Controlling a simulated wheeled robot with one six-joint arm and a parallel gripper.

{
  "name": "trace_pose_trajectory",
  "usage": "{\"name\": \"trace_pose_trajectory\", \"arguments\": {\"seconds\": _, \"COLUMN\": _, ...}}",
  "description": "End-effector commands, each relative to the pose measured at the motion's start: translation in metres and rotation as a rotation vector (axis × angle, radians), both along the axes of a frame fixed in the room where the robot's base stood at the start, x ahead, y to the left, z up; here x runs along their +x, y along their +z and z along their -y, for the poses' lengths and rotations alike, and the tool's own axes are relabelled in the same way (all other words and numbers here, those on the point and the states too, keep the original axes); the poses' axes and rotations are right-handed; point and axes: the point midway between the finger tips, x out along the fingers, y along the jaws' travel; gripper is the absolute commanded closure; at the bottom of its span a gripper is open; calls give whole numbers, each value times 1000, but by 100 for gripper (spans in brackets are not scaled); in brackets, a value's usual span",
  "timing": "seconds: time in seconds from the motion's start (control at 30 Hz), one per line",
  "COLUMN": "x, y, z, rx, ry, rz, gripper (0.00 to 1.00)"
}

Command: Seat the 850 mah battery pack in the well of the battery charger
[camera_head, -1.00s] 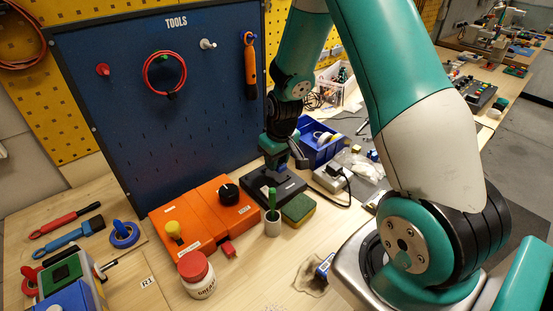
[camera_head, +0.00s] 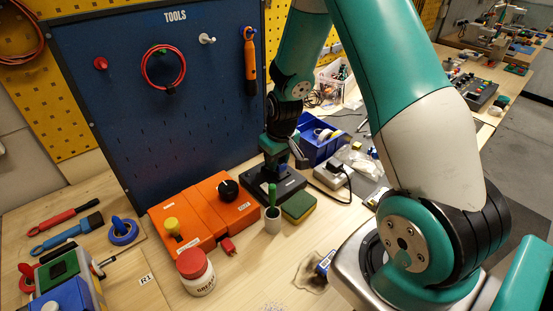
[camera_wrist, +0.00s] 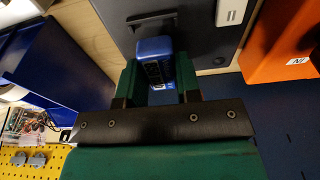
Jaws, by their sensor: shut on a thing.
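My gripper (camera_wrist: 157,85) is shut on the blue battery pack (camera_wrist: 155,48), with one green finger on each side of it. The dark grey battery charger (camera_wrist: 195,42) lies beyond the pack in the wrist view. A dark slot, seemingly part of its well (camera_wrist: 150,18), shows just past the pack's far end; the rest is hidden behind the pack. In the head view my gripper (camera_head: 277,160) is over the charger (camera_head: 290,190), with a bit of blue pack showing below it. I cannot tell whether the pack touches the charger.
An orange case (camera_head: 205,215) stands left of the charger. A cup with a green-handled tool (camera_head: 272,222) and a green-yellow sponge (camera_head: 299,207) stand in front. A blue bin (camera_head: 320,150) and a grey power block (camera_head: 330,175) are to the right. The blue tool board rises behind.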

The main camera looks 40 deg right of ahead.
Motion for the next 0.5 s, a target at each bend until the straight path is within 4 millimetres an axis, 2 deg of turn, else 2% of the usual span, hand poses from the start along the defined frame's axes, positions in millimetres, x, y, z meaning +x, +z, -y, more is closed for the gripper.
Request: {"name": "trace_pose_trajectory", "arguments": {"seconds": 0.5, "x": 0, "y": -7, "z": 0, "rx": 0, "ry": 0, "rz": -1, "gripper": 93}}
